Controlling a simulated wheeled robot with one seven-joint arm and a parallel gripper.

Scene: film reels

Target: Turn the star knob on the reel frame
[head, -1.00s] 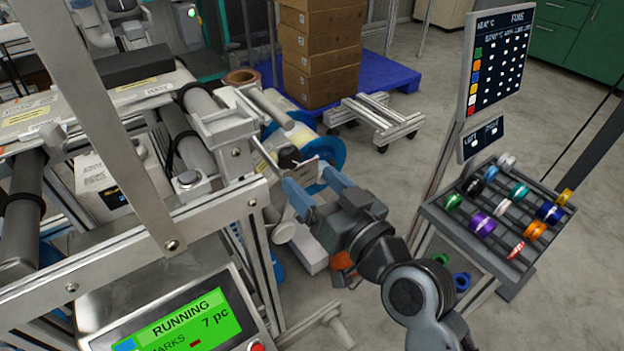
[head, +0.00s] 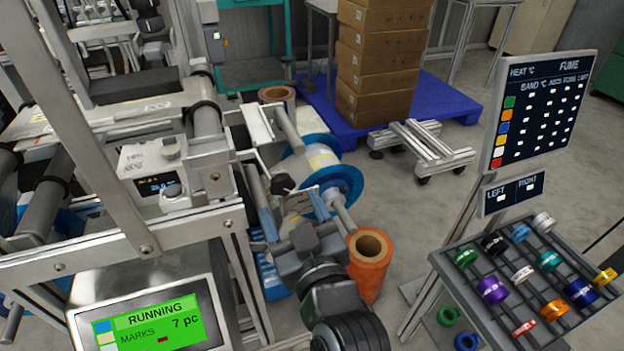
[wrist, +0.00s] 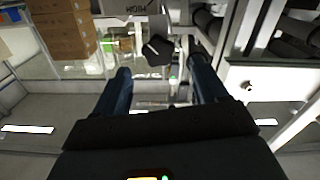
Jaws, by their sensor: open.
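The star knob (head: 284,184) is a small black knob on the reel frame, near the blue-flanged reel (head: 347,178). In the wrist view the dark knob (wrist: 158,50) shows beyond the fingertips, between their lines. My gripper (head: 294,207) has its two blue fingers spread, one on each side of the picture line to the knob. In the wrist view my gripper (wrist: 160,72) is empty between the fingers. The knob appears apart from both fingers, and the exact gap is hard to judge.
The metal machine frame (head: 240,235) stands close at the left. An orange roll (head: 368,275) stands beside my arm. A rack of coloured rings (head: 520,270) is at the right. Stacked boxes (head: 380,60) stand on a blue pallet (head: 450,98). Open floor lies between.

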